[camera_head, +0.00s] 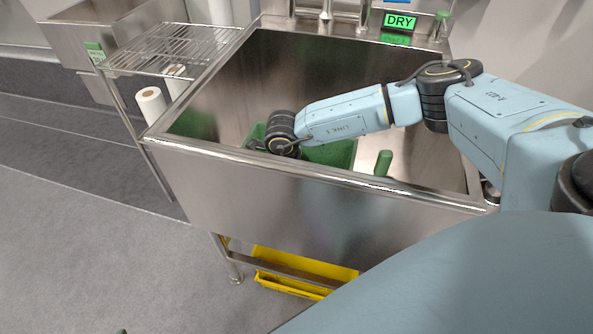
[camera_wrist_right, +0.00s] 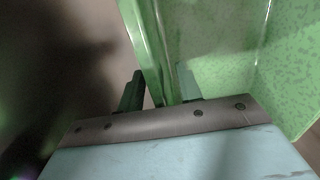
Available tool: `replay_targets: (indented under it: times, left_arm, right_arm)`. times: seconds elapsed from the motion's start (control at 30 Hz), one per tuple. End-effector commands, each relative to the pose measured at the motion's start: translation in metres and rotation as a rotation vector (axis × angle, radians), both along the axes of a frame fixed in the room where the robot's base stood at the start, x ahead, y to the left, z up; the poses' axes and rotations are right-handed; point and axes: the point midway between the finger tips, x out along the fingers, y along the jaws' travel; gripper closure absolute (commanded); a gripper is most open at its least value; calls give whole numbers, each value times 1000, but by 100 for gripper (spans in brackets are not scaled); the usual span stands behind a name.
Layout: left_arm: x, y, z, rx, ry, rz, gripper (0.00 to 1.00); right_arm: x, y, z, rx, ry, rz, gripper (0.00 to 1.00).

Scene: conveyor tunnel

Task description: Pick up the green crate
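The green crate (camera_head: 342,153) sits inside the steel sink, partly hidden by my right arm and the sink's front rim. In the right wrist view the crate's speckled green inside (camera_wrist_right: 225,45) fills the right part. My right gripper (camera_wrist_right: 160,90) is at the crate's wall, with one finger on each side of it. The fingers stand apart, and a small gap shows between the left finger and the wall. In the head view my wrist is over the crate's left end, and the fingertips are mostly hidden there. My left gripper is not in view.
The steel sink's (camera_head: 310,205) high front wall and rim surround the crate. A green upright handle-like object (camera_head: 383,163) stands right of the crate. A wire rack (camera_head: 175,50) and white rolls (camera_head: 151,104) are at the left. A yellow bin (camera_head: 300,272) is under the sink.

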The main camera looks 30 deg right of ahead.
Motion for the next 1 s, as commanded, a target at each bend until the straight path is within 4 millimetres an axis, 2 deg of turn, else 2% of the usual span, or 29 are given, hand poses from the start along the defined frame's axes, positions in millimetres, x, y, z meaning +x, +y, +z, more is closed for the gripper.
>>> replay_targets:
  times: [0.13, 0.17, 0.4, 0.43, 1.0]
  left_arm:
    - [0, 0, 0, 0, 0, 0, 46]
    - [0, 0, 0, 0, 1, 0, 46]
    - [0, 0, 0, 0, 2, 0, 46]
    - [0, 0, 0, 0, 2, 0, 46]
    - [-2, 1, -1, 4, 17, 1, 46]
  right_arm:
    - [0, 0, 0, 0, 0, 0, 64]
    - [0, 0, 0, 0, 0, 0, 67]
    - [0, 0, 0, 0, 0, 0, 99]
    - [0, 0, 0, 0, 0, 0, 100]
    - [1, 0, 4, 1, -3, 0, 100]
